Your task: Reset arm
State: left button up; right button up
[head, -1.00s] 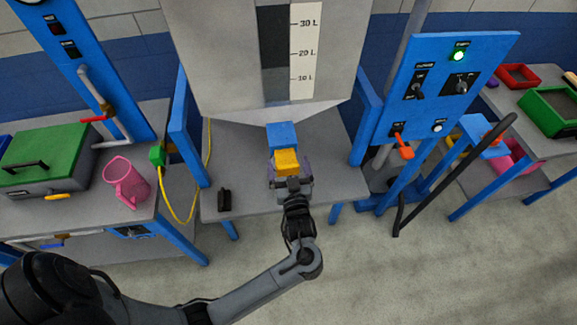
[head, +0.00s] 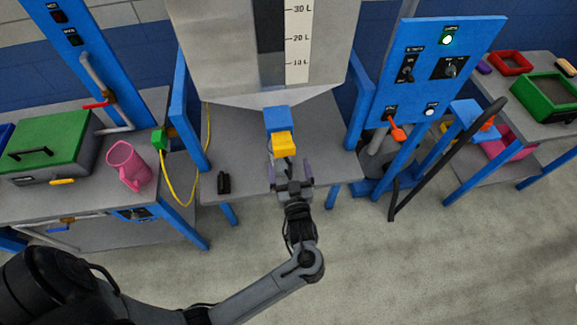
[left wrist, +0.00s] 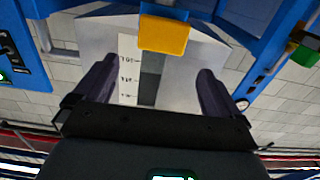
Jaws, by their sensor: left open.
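My left gripper (head: 291,176) is open and empty in front of the hopper, over the front edge of the grey table. Its two purple-grey fingers stand apart, and they also show in the left wrist view (left wrist: 156,88). A yellow block-shaped handle (head: 284,143) on a blue block (head: 277,119) sits at the hopper's bottom, just beyond the fingertips. In the left wrist view the yellow handle (left wrist: 164,36) lies beyond the fingers, apart from them. My right gripper does not show.
The hopper (head: 230,50) has a litre scale. A blue control panel (head: 436,75) with a lit green lamp stands to the right. A pink jug (head: 128,166), a green-lidded box (head: 50,145) and a small black object (head: 223,183) are at left. The floor in front is clear.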

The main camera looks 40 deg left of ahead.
pick_arm(q)
jog(key=shift+f, duration=0.1)
jog(key=s+a+f+m+h, duration=0.3)
jog(key=s+a+f, duration=0.25)
jog(key=s, duration=0.25)
jog(key=s+d+r+m+g+h, duration=0.2)
jog(key=s+d+m+g+h, duration=0.65)
jog(key=s+d+h, duration=0.35)
notch_tip(320, 180, up, 19)
jog(key=s+y+p, duration=0.1)
jog(key=p, duration=1.8)
jog(key=shift+s+a, duration=0.15)
jog(key=shift+s, duration=0.15)
